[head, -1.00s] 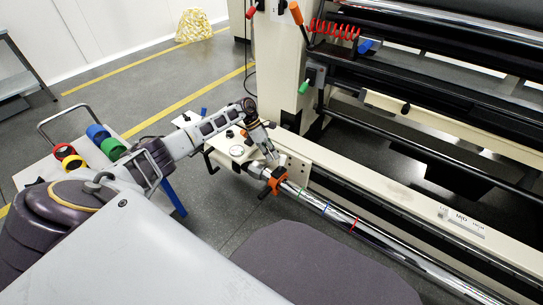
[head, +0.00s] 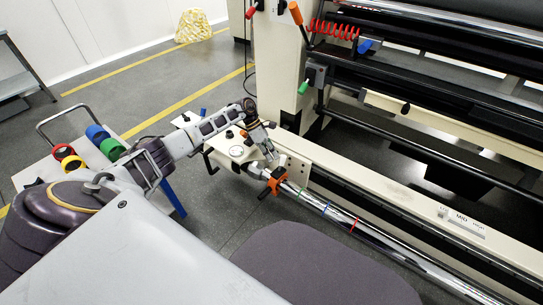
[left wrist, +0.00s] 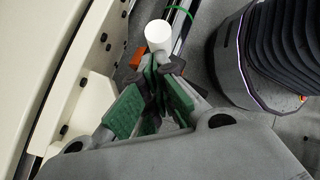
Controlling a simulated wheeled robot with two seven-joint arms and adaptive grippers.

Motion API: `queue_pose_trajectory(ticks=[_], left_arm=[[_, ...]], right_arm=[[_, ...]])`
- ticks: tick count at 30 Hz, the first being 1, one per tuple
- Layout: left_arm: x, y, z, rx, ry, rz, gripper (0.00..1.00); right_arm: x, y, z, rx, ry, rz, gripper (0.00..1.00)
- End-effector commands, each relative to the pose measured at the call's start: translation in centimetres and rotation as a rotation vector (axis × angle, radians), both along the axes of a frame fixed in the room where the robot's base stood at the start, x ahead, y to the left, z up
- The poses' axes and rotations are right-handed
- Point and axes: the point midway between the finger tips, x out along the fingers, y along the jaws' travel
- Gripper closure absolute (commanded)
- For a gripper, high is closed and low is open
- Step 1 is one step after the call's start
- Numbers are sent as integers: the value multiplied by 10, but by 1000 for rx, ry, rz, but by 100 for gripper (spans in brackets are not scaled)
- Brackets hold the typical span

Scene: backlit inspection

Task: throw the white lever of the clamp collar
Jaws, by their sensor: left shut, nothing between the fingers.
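The orange clamp collar (head: 276,180) sits around the chrome bar (head: 390,250) near its left end. A small orange part of it (left wrist: 139,56) shows in the left wrist view. The round white end of the lever (left wrist: 158,34) is just beyond my left fingertips in that view; whether they touch it I cannot tell. My left gripper (head: 273,163) is at the collar from above, its green-padded fingers (left wrist: 163,68) closed together with nothing between them. The lever is hardly visible in the head view. My right gripper is out of view.
The cream machine rail (head: 410,205) runs close behind the bar, with a LO-MID-HIGH scale (head: 462,221). Green, blue and red (head: 352,226) bands mark the bar. A cart with coloured rolls (head: 97,133) stands at left. Floor in front of the bar is partly clear.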

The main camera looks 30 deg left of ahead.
Motion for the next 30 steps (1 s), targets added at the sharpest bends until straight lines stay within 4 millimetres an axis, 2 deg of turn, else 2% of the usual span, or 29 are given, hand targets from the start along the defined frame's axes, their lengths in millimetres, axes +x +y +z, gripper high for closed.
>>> queue_pose_trajectory(ticks=[21,30], left_arm=[[0,0,16,0,0,0,100],[0,0,16,0,0,0,100]], right_arm=[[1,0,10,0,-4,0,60],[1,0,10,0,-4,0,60]])
